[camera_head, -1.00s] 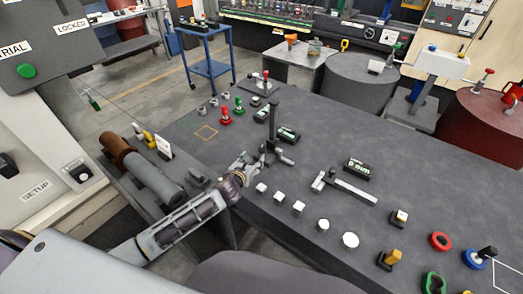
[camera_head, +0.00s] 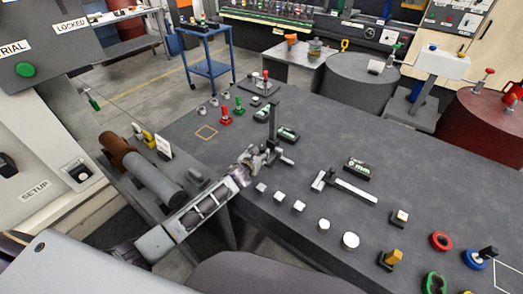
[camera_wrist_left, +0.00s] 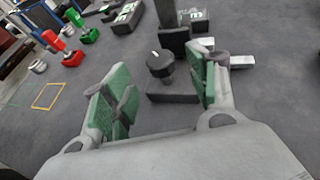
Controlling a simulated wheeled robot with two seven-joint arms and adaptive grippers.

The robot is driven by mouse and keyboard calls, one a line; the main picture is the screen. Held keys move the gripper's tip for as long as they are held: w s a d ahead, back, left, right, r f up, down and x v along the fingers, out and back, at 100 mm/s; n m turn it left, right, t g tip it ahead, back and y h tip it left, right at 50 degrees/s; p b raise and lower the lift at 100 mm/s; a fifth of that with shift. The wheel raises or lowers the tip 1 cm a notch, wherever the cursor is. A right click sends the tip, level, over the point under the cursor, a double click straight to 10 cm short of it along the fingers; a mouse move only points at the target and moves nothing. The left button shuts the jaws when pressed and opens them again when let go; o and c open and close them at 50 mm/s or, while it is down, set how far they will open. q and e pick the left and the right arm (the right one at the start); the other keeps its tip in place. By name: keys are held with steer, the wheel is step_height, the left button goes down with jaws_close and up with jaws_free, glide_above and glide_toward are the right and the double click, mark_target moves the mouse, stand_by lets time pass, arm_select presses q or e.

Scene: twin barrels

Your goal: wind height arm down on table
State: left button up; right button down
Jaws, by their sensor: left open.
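The height gauge (camera_head: 274,124) stands upright on the dark table (camera_head: 330,150) near its left front edge, with a dark post and a short arm (camera_head: 285,158) low at its right. In the left wrist view its post (camera_wrist_left: 167,14) is at the top. A dark round knob (camera_wrist_left: 160,62) shows in front of it, between the two green-padded fingers. My left gripper (camera_head: 259,157) is open at the near side of the gauge. The knob lies between the fingers with gaps on both sides; I cannot tell its exact depth. My right gripper is out of view.
Green-labelled blocks (camera_head: 288,134) sit close behind the gauge. Red (camera_head: 224,111) and green (camera_head: 239,105) pieces stand farther back left. The middle of the table is clear.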

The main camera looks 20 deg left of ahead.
mark_target(261, 150)
arm_select(q)
steer(key=shift+x, duration=2.55)
steer(key=c, duration=1)
